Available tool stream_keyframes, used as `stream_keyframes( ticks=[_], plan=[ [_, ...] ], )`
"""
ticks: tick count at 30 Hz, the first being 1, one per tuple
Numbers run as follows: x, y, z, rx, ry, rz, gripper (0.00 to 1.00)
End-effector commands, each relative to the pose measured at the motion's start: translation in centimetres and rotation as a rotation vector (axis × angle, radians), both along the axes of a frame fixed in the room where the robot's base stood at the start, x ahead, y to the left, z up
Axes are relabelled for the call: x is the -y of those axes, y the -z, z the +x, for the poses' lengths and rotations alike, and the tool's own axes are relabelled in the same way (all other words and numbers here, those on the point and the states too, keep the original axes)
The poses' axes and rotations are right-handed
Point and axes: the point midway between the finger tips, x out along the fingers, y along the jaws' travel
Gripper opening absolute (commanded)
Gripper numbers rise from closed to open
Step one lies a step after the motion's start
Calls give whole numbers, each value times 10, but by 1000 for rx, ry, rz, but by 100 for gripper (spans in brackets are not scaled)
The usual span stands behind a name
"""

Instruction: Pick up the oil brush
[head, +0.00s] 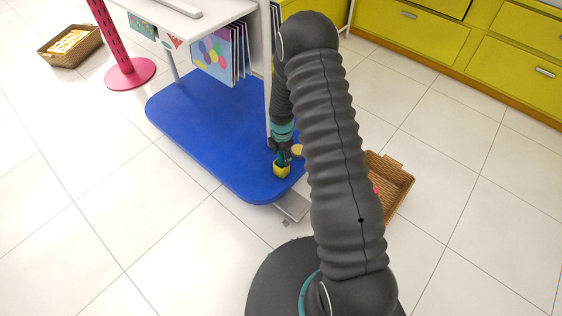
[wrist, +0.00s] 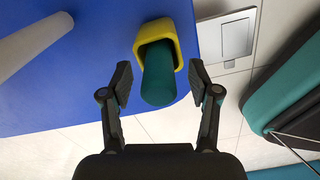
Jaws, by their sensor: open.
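The oil brush appears to be the teal rounded cylinder (wrist: 158,78) with a yellow square-rimmed part (wrist: 157,28) around its far end. I cannot tell whether the yellow part is the brush's own or a holder. In the head view the yellow part (head: 282,170) is near the front edge of the blue base. My gripper (wrist: 160,84) is open, with one finger on each side of the teal cylinder and a visible gap on both sides. In the head view my gripper (head: 283,152) is just above the yellow part, and the teal cylinder is hard to make out there.
The blue base (head: 190,125) carries a white-topped stand (head: 170,15) with hanging cards (head: 220,55). A grey metal plate (head: 292,206) lies by its front edge. A wicker basket (head: 398,190) is partly behind my arm. Yellow drawers (head: 420,35) line the back. Tiled floor is open at left.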

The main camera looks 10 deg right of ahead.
Motion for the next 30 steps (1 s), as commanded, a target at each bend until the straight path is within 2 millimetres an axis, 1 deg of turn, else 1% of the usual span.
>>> stream_keyframes(
  ticks=[3,9,10,11,12,14,15,17,26,30],
  plan=[
    [0,6,0,0,0,0,61],
    [0,6,0,0,0,0,61],
    [0,6,0,0,0,0,56],
    [0,6,0,0,0,0,49],
    [0,6,0,0,0,0,39],
    [0,6,0,0,0,0,24],
    [0,6,0,0,0,0,14],
    [0,6,0,0,0,0,0],
    [0,4,0,1,0,0,0],
    [0,-8,1,4,0,1,0]
  ],
)
